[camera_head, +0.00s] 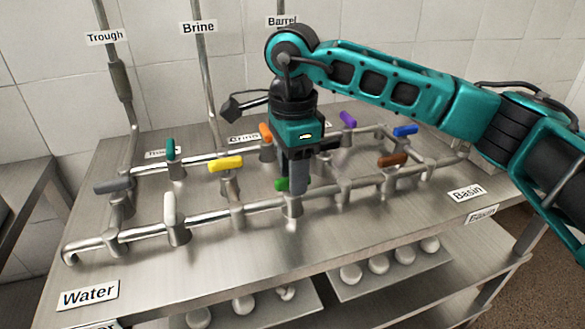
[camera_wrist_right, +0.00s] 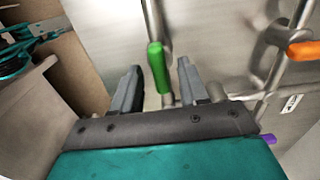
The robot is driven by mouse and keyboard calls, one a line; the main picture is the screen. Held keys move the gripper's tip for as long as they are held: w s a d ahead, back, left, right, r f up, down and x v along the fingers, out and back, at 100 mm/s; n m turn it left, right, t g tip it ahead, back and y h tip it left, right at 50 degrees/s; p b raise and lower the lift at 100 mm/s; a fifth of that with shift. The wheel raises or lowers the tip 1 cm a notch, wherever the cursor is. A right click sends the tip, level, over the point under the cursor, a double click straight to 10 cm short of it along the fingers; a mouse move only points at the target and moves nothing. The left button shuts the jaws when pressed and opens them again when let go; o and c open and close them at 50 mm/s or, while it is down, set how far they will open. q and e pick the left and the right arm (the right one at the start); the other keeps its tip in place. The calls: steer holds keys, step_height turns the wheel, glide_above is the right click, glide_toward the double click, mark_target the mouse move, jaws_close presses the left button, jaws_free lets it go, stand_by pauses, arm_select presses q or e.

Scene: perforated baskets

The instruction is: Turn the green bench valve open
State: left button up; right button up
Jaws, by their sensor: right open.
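The green valve handle (camera_head: 282,184) is on the front pipe of the bench, mostly hidden behind my right gripper in the head view. In the right wrist view the green handle (camera_wrist_right: 158,67) shows as an upright lever between the two fingers, just beyond their tips. My right gripper (camera_head: 297,188) points down at the valve from above. Its fingers (camera_wrist_right: 157,72) are apart, one on each side of the handle, with a gap to each. I cannot tell whether a finger touches the handle. My left gripper is not in view.
Other valve handles stand around it: yellow (camera_head: 226,163), white (camera_head: 169,208), grey (camera_head: 113,186), teal (camera_head: 170,149), orange (camera_head: 266,132), purple (camera_head: 348,120), blue (camera_head: 405,130) and brown (camera_head: 392,160). The bench front (camera_head: 200,265) is clear. Upright pipes rise at the wall.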

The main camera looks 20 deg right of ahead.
step_height(320, 180, up, 13)
steer(key=p, duration=0.1)
stand_by(0.3)
